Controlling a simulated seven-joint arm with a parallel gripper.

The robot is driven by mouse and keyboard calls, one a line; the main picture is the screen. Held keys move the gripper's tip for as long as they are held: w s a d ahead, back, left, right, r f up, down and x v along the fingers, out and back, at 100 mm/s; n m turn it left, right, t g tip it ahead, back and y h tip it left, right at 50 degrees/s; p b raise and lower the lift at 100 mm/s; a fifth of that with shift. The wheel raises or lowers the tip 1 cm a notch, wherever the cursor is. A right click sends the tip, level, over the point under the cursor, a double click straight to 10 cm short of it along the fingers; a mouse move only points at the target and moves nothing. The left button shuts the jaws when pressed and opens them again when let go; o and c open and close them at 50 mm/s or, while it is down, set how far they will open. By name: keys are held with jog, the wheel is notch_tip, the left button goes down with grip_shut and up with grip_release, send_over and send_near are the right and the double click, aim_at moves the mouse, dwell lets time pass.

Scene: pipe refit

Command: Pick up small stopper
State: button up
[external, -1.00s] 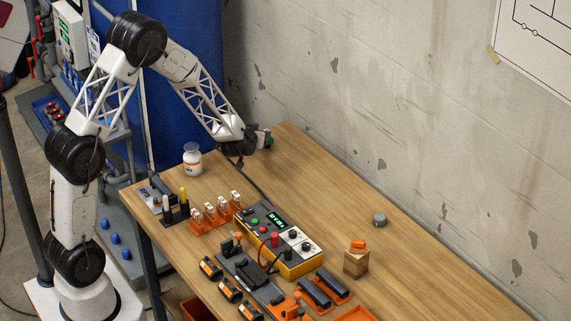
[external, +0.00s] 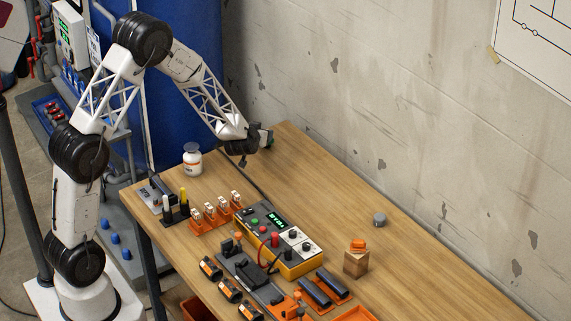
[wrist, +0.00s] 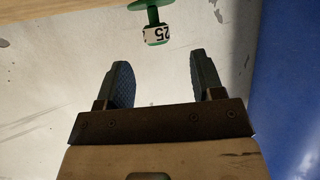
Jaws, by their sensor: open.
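A small green plug-shaped piece (wrist: 157,22) with a wide flange and a white label reading "25" shows at the top of the wrist view; it looks like the small stopper, though I cannot be sure. My gripper (wrist: 160,66) is open and empty, with the piece beyond its fingertips and apart from them. What supports the green piece is not clear.
On the wooden table (external: 310,180) stand a white bottle (external: 192,159), a yellow control box (external: 285,240), orange racks (external: 215,211), a grey cylinder (external: 379,220) and a wooden block (external: 356,264) with an orange piece on top (external: 358,245). The wall (external: 400,110) runs behind. The table's back middle is clear.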

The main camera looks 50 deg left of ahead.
jog(key=shift+w, duration=0.1)
jog(key=shift+x, duration=2.5)
jog(key=shift+f, duration=0.1)
jog(key=c, duration=1.1)
jog(key=shift+w+r, duration=0.1)
jog(key=shift+r, duration=1.55)
jog(key=shift+s+d+r, duration=0.15)
jog(key=shift+s+r, duration=0.05)
jog(key=shift+s, duration=0.15)
jog(key=s+d, duration=0.1)
jog(key=s, duration=0.4)
jog(key=s+d+r, duration=0.1)
jog(key=s, duration=0.4)
jog(key=s+d, duration=0.2)
jog(key=s, duration=0.2)
jog(key=shift+s+d+r, duration=0.1)
jog(key=shift+s+r, duration=0.05)
jog(key=shift+s, duration=0.25)
